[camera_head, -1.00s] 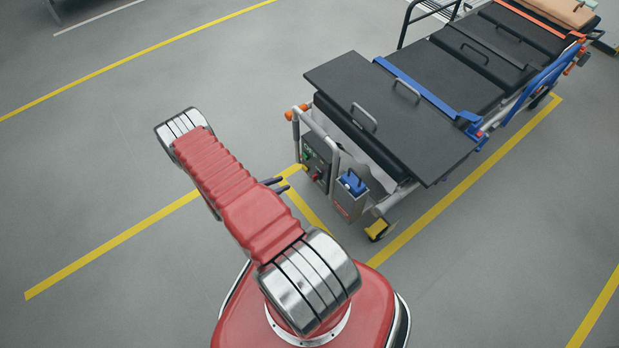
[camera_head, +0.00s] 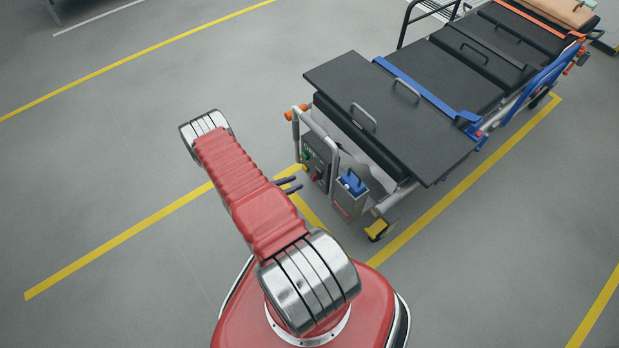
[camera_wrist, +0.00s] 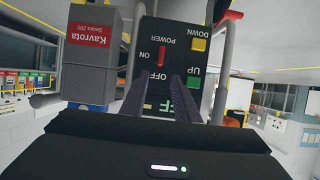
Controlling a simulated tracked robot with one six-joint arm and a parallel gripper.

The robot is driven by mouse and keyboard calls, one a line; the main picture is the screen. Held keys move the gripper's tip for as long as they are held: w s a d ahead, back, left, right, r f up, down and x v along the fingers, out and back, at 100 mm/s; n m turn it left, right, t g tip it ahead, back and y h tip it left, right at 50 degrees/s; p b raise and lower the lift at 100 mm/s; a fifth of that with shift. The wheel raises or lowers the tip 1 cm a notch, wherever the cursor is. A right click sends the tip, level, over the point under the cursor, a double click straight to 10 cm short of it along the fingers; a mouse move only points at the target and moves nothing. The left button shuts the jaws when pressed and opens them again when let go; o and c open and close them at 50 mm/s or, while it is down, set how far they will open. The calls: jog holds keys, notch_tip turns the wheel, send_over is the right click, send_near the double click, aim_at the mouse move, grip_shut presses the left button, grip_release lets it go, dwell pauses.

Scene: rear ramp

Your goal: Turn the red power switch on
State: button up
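The red power switch (camera_wrist: 161,57) is on a dark control panel (camera_wrist: 158,30), which appears upside down in the wrist view. The words POWER, ON and OFF are printed around it. I cannot tell which position it is set to. It shows as a small red spot in the head view (camera_head: 316,176), on the near end of the stretcher. My gripper (camera_wrist: 158,81) is open and empty. Its two dark fingers point at the panel, with OFF lettering visible between them. In the head view my gripper (camera_head: 296,184) is just left of the panel, apparently not touching it.
Green UP (camera_wrist: 193,82) and yellow DOWN (camera_wrist: 198,44) buttons sit beside the switch. A grey box with a red Kavrota label (camera_wrist: 88,35) and metal frame tubes flank the panel. A black board (camera_head: 385,110) overhangs it. Floor to the left is clear.

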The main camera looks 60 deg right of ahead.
aim_at(313, 177)
jog(key=x, duration=0.9)
jog(key=shift+c, duration=0.7)
jog(key=shift+a, duration=0.1)
grip_shut()
